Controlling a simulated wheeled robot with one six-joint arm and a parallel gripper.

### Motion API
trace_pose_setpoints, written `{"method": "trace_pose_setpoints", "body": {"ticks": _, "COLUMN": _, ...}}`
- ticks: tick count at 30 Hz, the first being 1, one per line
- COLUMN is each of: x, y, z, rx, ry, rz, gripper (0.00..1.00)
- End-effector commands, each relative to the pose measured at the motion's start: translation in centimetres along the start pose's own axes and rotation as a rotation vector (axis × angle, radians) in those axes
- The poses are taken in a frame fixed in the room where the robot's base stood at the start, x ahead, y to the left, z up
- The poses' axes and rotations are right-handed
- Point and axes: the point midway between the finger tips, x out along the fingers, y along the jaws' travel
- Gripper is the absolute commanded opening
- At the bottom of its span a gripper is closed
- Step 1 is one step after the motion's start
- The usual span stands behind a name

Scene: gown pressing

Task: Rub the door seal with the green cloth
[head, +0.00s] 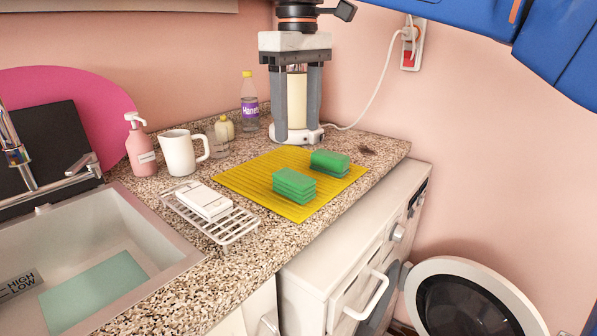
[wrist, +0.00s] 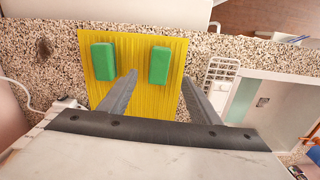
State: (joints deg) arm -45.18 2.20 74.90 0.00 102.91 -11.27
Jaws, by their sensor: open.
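Two green pieces lie apart on a yellow ribbed mat (head: 238,178). The nearer one (head: 294,187) has layered sides like a folded cloth; it also shows in the wrist view (wrist: 159,65). The other (head: 329,162) looks like a solid sponge block; it also shows in the wrist view (wrist: 103,62). My gripper (head: 297,130) points down behind the mat, open and empty; its spread fingers show in the wrist view (wrist: 159,78). The washing machine (head: 315,292) stands below the counter with its round door (head: 468,306) swung open. The door seal is mostly hidden by the machine's front edge.
A wire rack (head: 236,228) holding a white block, a white mug (head: 180,153), a pink soap bottle (head: 140,150) and a clear bottle (head: 250,103) stand left of the mat. The sink (head: 110,240) is at left. A corded appliance (head: 297,95) stands behind my fingers.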

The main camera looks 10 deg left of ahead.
Motion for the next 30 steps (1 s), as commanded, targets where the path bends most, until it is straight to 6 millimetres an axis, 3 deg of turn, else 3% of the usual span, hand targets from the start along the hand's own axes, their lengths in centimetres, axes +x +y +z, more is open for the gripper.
{"method": "trace_pose_setpoints", "body": {"ticks": 18, "x": 9.9, "y": 0.0, "z": 0.1, "rx": 0.001, "ry": -0.002, "rz": 0.000, "gripper": 0.57}}
{"method": "trace_pose_setpoints", "body": {"ticks": 24, "x": 12.0, "y": 0.0, "z": 0.0, "rx": 0.001, "ry": -0.001, "rz": 0.000, "gripper": 0.57}}
{"method": "trace_pose_setpoints", "body": {"ticks": 30, "x": 12.8, "y": 0.0, "z": 0.0, "rx": 0.001, "ry": 0.000, "rz": 0.000, "gripper": 0.57}}
